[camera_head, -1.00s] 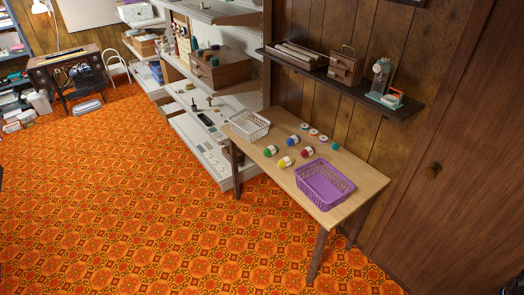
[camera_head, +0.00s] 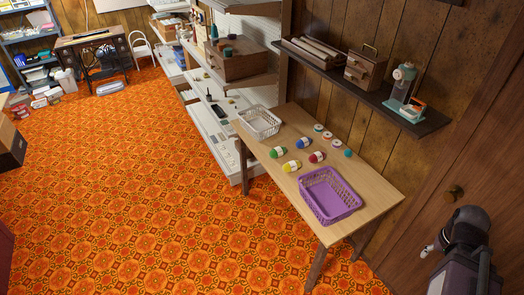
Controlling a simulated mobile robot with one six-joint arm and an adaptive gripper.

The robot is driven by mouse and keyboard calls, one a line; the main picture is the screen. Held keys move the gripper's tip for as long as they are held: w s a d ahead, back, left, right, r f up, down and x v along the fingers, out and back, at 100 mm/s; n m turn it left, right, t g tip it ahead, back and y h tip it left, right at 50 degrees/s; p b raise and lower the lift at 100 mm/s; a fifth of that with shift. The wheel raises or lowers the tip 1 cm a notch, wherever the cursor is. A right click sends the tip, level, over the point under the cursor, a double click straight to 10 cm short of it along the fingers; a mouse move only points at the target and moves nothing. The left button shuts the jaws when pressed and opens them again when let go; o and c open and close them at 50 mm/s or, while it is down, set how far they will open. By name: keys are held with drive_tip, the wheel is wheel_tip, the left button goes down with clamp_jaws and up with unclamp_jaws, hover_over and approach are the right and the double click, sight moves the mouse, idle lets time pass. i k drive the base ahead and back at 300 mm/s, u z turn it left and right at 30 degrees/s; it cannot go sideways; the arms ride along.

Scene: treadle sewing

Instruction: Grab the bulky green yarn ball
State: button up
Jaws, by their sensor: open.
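The green yarn ball (camera_head: 278,152), with a pale label band, lies on the light wooden table (camera_head: 375,197), between the white basket and the purple basket. All look similar in size.
A white basket (camera_head: 259,122) stands at the table's far end and a purple basket (camera_head: 330,195) at its near end. A wall shelf (camera_head: 420,125) overhangs the table's back. Shelving (camera_head: 232,140) adjoins the far end. The patterned floor (camera_head: 150,190) in front is clear.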

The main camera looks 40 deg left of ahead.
sight(276, 152)
drive_tip(key=u, duration=0.5)
drive_tip(key=i, duration=0.6)
drive_tip(key=u, duration=0.7)
drive_tip(key=i, duration=0.7)
drive_tip(key=u, duration=0.35)
